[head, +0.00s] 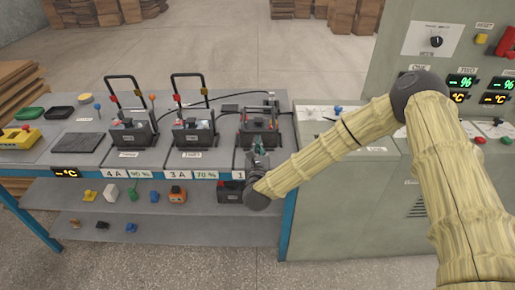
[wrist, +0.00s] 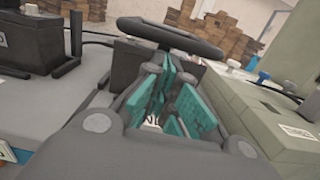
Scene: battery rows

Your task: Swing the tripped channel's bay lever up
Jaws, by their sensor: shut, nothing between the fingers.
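Three battery bays stand in a row on the grey bench. The left bay lever (head: 125,78) and the middle bay lever (head: 189,75) are black hoops standing upright. The right bay (head: 260,122) has its black lever low; in the wrist view this lever's bar (wrist: 172,36) crosses just beyond my fingers. My gripper (head: 257,150), with teal finger pads, is at the front of the right bay. It also shows in the wrist view (wrist: 172,92), shut and empty. Whether it touches the lever I cannot tell. My gripper and wrist hide part of the right bay's front and label.
A grey-green control cabinet (head: 350,205) with displays and knobs stands close on the right. Black cables (head: 235,96) run behind the bays. A yellow device (head: 18,138) and trays are at the bench's left. A lower shelf (head: 150,225) holds small coloured parts.

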